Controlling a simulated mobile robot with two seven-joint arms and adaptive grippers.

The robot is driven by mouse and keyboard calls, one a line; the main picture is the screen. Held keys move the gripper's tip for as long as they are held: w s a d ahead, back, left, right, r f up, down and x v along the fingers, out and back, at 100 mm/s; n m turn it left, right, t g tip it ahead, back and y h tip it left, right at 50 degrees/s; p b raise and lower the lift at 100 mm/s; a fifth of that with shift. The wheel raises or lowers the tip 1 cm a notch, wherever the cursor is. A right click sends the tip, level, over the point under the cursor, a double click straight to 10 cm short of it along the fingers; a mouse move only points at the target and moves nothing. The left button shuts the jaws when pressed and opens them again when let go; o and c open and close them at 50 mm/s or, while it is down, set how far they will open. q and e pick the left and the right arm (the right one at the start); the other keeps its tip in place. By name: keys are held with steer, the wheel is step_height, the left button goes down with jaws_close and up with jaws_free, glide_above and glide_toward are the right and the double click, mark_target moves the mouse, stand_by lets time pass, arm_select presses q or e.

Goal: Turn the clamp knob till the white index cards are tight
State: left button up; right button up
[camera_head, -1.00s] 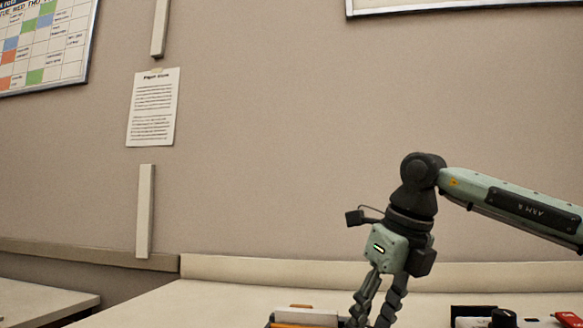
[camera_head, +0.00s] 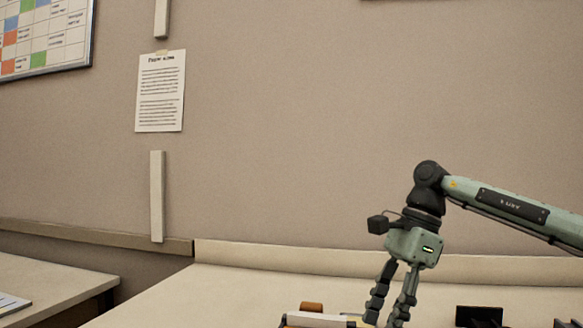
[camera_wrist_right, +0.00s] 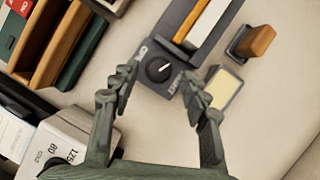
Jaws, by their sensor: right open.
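The clamp knob (camera_wrist_right: 160,70) is a round black dial with a white pointer line, on the dark clamp body (camera_wrist_right: 176,22) in the right wrist view. The white index cards (camera_wrist_right: 210,22) stand in the clamp behind the knob, beside an orange-brown strip (camera_wrist_right: 190,24). The cards' pale top also shows at the bottom edge of the head view (camera_head: 318,320). My right gripper (camera_wrist_right: 158,82) is open, with its fingers on either side of the knob and apart from it. In the head view my right gripper (camera_head: 384,322) points down over the table. My left gripper is in neither view.
A wooden-handled stamp (camera_wrist_right: 252,42) and a pale yellow pad (camera_wrist_right: 222,88) lie right of the clamp. Brown and green holders (camera_wrist_right: 60,45) stand at left, with a white box marked with numbers (camera_wrist_right: 68,140) below. Bare table (camera_wrist_right: 285,100) lies at right.

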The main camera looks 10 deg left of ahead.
steer(key=a+v, duration=0.1)
steer(key=v, duration=0.5)
steer(key=w+a+r+m+t+y, duration=0.1)
steer(key=a+r+m+y, duration=0.1)
steer(key=a+r+y, duration=0.9)
steer(key=w+a+r+m+t+y, duration=0.1)
steer(key=w+a+r+m, duration=0.1)
steer(key=r, duration=0.4)
steer(key=w+a+r+m+t+y, duration=0.2)
steer(key=a+r+m, duration=0.2)
steer(key=r, duration=0.3)
steer(key=shift+a+r+m, duration=0.2)
steer(key=shift+a+m, duration=0.1)
steer(key=shift+m, duration=0.1)
steer(key=shift+w, duration=0.1)
